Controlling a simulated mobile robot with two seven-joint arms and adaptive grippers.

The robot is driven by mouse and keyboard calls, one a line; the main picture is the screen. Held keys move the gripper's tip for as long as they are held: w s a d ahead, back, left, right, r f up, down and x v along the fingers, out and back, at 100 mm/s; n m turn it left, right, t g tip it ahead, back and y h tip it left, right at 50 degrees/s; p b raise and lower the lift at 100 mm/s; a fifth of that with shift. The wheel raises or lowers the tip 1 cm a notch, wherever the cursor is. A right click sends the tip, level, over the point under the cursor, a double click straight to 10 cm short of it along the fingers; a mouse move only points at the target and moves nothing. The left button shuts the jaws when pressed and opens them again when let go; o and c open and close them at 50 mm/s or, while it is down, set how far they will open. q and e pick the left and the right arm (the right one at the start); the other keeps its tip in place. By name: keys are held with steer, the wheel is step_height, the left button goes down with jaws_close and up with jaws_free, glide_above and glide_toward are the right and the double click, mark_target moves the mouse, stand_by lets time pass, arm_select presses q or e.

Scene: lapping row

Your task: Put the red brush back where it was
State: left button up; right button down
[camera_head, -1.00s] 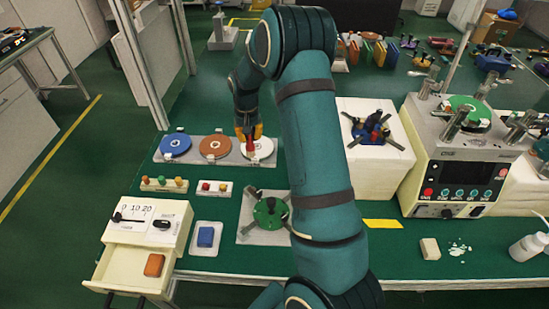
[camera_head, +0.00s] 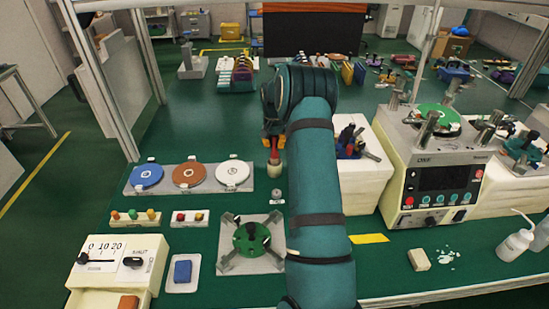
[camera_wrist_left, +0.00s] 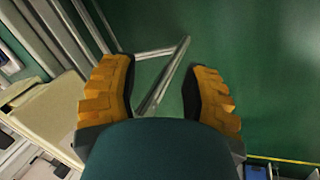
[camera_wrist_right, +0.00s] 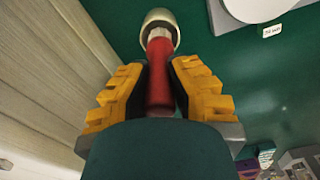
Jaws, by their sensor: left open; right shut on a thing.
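My right gripper (camera_head: 273,138) is shut on the red brush (camera_head: 274,155), which points down just right of the disc row. In the right wrist view, the red handle (camera_wrist_right: 159,78) sits between the fingers, with a pale collar beyond it. A cream round piece (camera_wrist_right: 160,20) is at the brush's lower end and also shows in the head view (camera_head: 274,170). I cannot tell whether it is the brush's head or a holder around it. My left gripper (camera_wrist_left: 160,78) is open and empty over green floor in the left wrist view, and is out of the head view.
A grey tray (camera_head: 133,191) carries blue, brown and white discs (camera_head: 232,173). A green disc plate (camera_head: 251,239) lies nearer. A white block (camera_head: 370,185) and the control machine (camera_head: 438,190) stand right of my arm. A yellow strip (camera_head: 369,238) marks the bench.

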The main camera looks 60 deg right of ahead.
mark_target(274, 152)
steer(key=shift+f+b, duration=0.35)
steer(key=shift+f, duration=2.15)
steer(key=shift+f, duration=0.15)
steer(key=c, duration=1.1)
jaws_free()
steer(key=shift+o, duration=0.2)
steer(key=r, duration=0.4)
steer(key=r+p, duration=0.1)
steer(key=r, duration=0.3)
steer(key=r+p, duration=0.1)
steer(key=r, duration=0.3)
steer(key=shift+a+r, duration=0.15)
steer(key=shift+a, duration=0.1)
